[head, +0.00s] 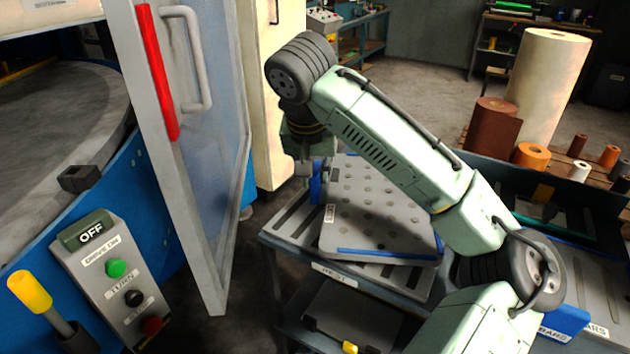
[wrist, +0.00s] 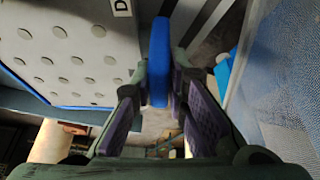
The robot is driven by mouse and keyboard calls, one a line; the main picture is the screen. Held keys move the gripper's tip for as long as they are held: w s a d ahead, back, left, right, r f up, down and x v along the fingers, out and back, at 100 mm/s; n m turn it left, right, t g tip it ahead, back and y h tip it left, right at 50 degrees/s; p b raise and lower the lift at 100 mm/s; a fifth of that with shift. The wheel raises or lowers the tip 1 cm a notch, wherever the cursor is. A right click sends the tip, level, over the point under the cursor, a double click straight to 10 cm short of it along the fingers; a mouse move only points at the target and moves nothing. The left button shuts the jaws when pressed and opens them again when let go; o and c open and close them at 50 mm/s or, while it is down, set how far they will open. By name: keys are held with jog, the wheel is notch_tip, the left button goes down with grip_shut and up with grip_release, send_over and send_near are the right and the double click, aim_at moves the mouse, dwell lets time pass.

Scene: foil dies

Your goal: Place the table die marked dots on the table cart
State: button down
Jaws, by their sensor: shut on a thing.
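The dotted die (head: 380,212) is a grey slab with rows of round marks and blue edging. It is over the slotted top of the cart (head: 283,238); I cannot tell whether it rests fully on it. A small white label is on its left side, too small to read in the head view; the wrist view shows a "D" on it. My gripper (head: 312,170) is at the die's left edge, shut on its blue handle (wrist: 160,55). The die also shows in the wrist view (wrist: 75,45), left of the fingers (wrist: 158,88). My arm hides part of the die's right side.
An open machine door (head: 215,130) with a red strip stands close left of my gripper. A control box (head: 110,275) reads OFF. A lower cart shelf (head: 355,315) holds a yellow-tipped tool. Large foil rolls (head: 550,85) stand behind my arm. Dark floor lies between door and cart.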

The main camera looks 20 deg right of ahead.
jog(key=shift+p+x, duration=0.45)
jog(key=shift+x, duration=0.75)
jog(key=shift+a+f, duration=0.15)
jog(key=shift+f, duration=0.55)
jog(key=c, duration=1.7)
grip_release()
jog(key=shift+f, duration=0.1)
jog(key=shift+o, duration=0.6)
jog(key=shift+w, duration=0.1)
jog(key=shift+r, duration=0.2)
jog(key=shift+a+r, duration=0.1)
jog(key=shift+r, duration=0.2)
jog(key=v, duration=1.1)
jog(key=shift+b, duration=0.45)
jog(key=shift+r, duration=0.1)
